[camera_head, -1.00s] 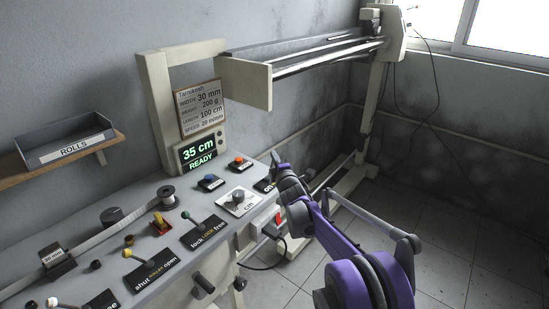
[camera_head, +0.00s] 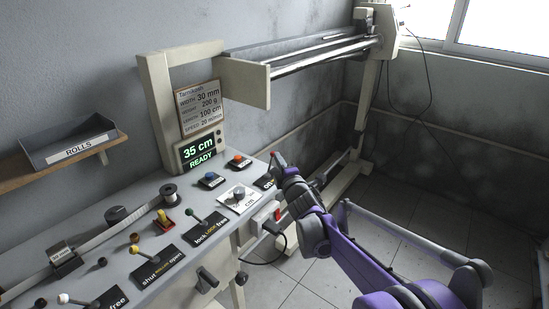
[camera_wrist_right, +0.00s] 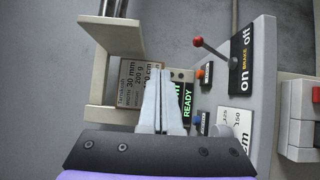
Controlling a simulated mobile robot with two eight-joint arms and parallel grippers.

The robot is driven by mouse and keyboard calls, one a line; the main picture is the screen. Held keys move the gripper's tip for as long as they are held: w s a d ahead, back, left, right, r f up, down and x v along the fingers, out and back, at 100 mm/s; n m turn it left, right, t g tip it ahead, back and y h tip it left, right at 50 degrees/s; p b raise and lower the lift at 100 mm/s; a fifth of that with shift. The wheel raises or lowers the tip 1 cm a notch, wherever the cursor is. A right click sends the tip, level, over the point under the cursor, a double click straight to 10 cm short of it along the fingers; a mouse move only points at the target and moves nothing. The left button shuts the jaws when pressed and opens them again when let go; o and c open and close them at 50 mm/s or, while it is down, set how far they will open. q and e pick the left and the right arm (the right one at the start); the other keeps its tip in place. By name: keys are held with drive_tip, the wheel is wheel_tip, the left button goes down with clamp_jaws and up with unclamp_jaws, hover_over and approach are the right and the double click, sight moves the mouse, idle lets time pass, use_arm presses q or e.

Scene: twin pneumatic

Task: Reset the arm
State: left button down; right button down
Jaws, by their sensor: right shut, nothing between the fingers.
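My right arm, purple and grey, comes in from the lower right of the head view. Its gripper (camera_head: 277,161) is at the right end of the machine's grey control panel (camera_head: 150,198), close to the on/off brake plate. In the right wrist view the gripper's two pale fingers (camera_wrist_right: 161,105) are together, with nothing between them. They overlap the display (camera_wrist_right: 187,103) and the paper sign (camera_wrist_right: 130,83) in that view. A red-knobbed brake lever (camera_wrist_right: 197,42) stands to the right of the fingers, apart from them. My left gripper is not in view.
The display (camera_head: 199,151) reads 35 cm READY. Blue (camera_head: 211,177) and orange (camera_head: 238,159) buttons, a cm dial (camera_head: 239,194) and several levers line the panel. A long rail (camera_head: 322,55) stretches to the back right. The floor (camera_head: 418,225) at right is mostly clear.

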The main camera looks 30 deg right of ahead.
drive_tip(key=shift+s, duration=0.25)
idle(0.4)
drive_tip(key=s+a+f+m+g+y+p, duration=0.1)
drive_tip(key=s+a+f+m+g+p, duration=0.1)
drive_tip(key=s+a, duration=0.5)
drive_tip(key=s+a+f+m+g+y+p, duration=0.1)
drive_tip(key=s+a+f+m+g+p, duration=0.2)
drive_tip(key=s, duration=1.4)
drive_tip(key=s+a+f+m+g+y+p, duration=0.2)
drive_tip(key=s+a+f+m+g, duration=0.4)
drive_tip(key=s+a+m, duration=0.4)
drive_tip(key=s+a+g+p, duration=0.1)
drive_tip(key=s, duration=0.1)
drive_tip(key=shift+s+f+m, duration=0.15)
drive_tip(key=shift+s+m, duration=0.15)
drive_tip(key=shift+s, duration=0.05)
